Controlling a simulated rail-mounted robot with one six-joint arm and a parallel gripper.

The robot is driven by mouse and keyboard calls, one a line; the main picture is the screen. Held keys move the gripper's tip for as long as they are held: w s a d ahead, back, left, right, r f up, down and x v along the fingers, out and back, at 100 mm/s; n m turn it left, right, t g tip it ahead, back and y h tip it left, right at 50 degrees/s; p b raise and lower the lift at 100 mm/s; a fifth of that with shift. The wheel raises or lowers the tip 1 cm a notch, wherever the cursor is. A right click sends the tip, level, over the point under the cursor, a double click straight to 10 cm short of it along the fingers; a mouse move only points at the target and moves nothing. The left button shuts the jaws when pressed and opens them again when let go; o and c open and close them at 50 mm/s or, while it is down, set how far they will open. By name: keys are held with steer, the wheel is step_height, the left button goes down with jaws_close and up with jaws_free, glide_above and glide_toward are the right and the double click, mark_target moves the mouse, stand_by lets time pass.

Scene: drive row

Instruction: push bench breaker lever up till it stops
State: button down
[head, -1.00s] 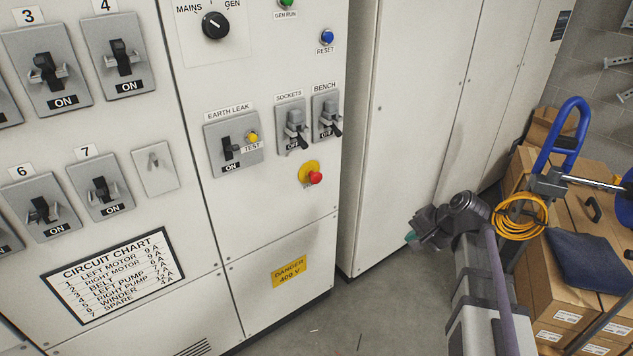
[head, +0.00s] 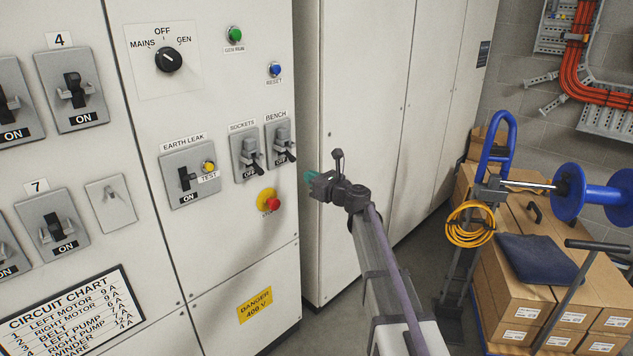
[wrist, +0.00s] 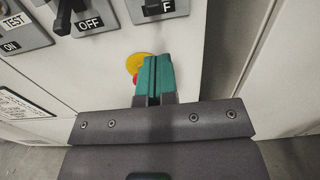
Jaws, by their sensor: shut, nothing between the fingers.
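The bench breaker (head: 280,135) is a grey plate with a dark lever (head: 289,156), under the BENCH label at the right edge of the panel. Its lever points down, and the plate is marked OFF. In the wrist view the closed fingertips (wrist: 154,62) are below the plate, in front of the yellow stop surround.
The sockets breaker (head: 246,155) stands just left, its lever also down at OFF. The red stop button (head: 273,204) is below. A tall cabinet (head: 360,90) stands to the right. Boxes (head: 510,300) and a blue-handled trolley (head: 497,140) are farther right.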

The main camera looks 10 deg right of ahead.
steer(key=x, duration=0.7)
steer(key=shift+r+p, duration=0.5)
steer(key=shift+f, duration=0.1)
steer(key=shift+f+b, duration=1)
steer(key=shift+b, duration=0.1)
